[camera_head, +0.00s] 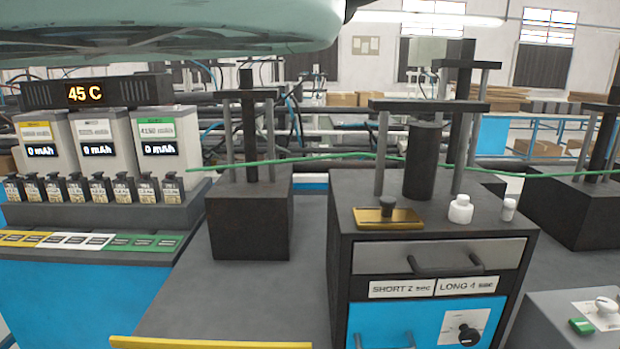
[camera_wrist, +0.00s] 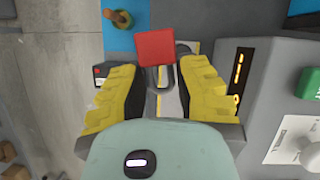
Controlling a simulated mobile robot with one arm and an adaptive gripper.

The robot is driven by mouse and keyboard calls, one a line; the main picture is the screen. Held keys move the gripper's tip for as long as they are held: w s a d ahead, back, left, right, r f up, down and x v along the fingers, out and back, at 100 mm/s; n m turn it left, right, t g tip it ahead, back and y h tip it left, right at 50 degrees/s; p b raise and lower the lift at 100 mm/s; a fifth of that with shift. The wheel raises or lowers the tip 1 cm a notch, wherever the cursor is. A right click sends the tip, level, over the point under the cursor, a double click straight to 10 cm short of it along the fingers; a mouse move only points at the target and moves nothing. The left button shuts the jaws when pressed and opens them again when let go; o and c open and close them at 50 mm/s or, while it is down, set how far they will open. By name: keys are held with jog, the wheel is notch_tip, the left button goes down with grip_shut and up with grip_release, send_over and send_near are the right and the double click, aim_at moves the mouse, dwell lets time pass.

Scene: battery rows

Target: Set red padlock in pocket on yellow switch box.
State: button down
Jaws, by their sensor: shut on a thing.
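A red padlock (camera_wrist: 156,48) with a grey shackle is at the top middle of the wrist view, its body pointing away from me. My gripper (camera_wrist: 160,68), with ribbed yellow fingers, is shut on it from both sides. The exact contact is partly hidden. I cannot clearly make out the yellow switch box or its pocket. A yellow bar (camera_head: 210,343) at the bottom edge of the head view may be part of it, but I cannot tell. Neither the padlock nor the gripper shows in the head view.
In the wrist view, a grey unit with a green button (camera_wrist: 309,83) stands at right, and a brown knob (camera_wrist: 118,18) is at top. The head view shows a black drawer cabinet (camera_head: 341,262), a battery rack (camera_head: 80,252) and bare grey tabletop (camera_head: 240,300) between them.

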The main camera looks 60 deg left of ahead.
jog(key=shift+s+r, duration=0.1)
jog(key=shift+r, duration=0.3)
jog(key=shift+a+r+n, duration=0.15)
jog(key=shift+n, duration=0.15)
jog(key=shift+w+a+r+n+p, duration=0.25)
jog(key=shift+a+r+n+p, duration=0.1)
jog(key=shift+a+r, duration=0.15)
jog(key=shift+r+h, duration=0.15)
jog(key=shift+h, duration=0.15)
jog(key=s+a+r+n+p, duration=0.1)
jog(key=r+p, duration=1.9)
jog(key=r, duration=0.2)
jog(key=s+a+r+n+h+p, duration=0.1)
jog(key=s+a+r+n+p, duration=0.1)
jog(key=r+p, duration=1.8)
notch_tip(320, 180, up, 4)
jog(key=shift+s+f, duration=0.25)
jog(key=shift+a, duration=0.15)
